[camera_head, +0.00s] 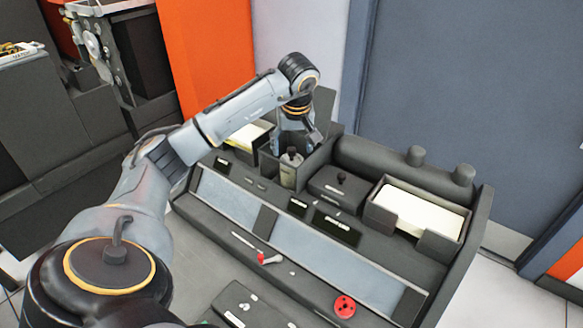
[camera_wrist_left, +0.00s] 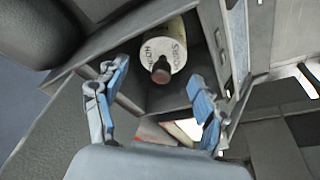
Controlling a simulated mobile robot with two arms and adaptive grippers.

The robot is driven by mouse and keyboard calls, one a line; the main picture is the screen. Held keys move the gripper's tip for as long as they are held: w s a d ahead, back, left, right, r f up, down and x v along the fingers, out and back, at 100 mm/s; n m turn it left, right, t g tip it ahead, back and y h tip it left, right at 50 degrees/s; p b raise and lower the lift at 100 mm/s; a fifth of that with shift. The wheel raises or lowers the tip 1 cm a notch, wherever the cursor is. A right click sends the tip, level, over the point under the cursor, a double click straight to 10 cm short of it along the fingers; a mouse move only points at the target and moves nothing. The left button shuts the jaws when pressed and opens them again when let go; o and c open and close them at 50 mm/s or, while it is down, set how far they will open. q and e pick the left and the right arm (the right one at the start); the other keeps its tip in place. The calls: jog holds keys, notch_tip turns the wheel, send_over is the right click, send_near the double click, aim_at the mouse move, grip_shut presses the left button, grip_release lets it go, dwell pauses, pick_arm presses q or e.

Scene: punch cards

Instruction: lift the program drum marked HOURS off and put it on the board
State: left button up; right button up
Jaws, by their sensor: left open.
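The program drum (camera_head: 289,172) is a pale cylinder with a dark knob on top. It stands upright in a dark open-topped compartment (camera_head: 316,163) at the back of the grey console. In the left wrist view the drum (camera_wrist_left: 170,45) shows the word HOURS on its pale top, around the brown knob. My left gripper (camera_head: 295,138) is above and just behind the drum in the head view. In the left wrist view its two blue-padded fingers (camera_wrist_left: 158,78) are spread, with the drum beyond them and nothing between them. I cannot tell which surface is the board. My right gripper is not in view.
A tray of cream cards (camera_head: 418,212) stands on the right of the console, beside a dark box with a knob (camera_head: 340,187). A red-ended tool (camera_head: 268,259) and a red disc (camera_head: 344,306) lie at the front. Pale sloping panels (camera_head: 310,252) look clear.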

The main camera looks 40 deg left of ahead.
aim_at(291, 159)
pick_arm(q)
jog(key=shift+p+x, duration=0.65)
jog(key=shift+x, duration=2.4)
jog(key=shift+a+r, duration=0.1)
jog(key=c, duration=1.2)
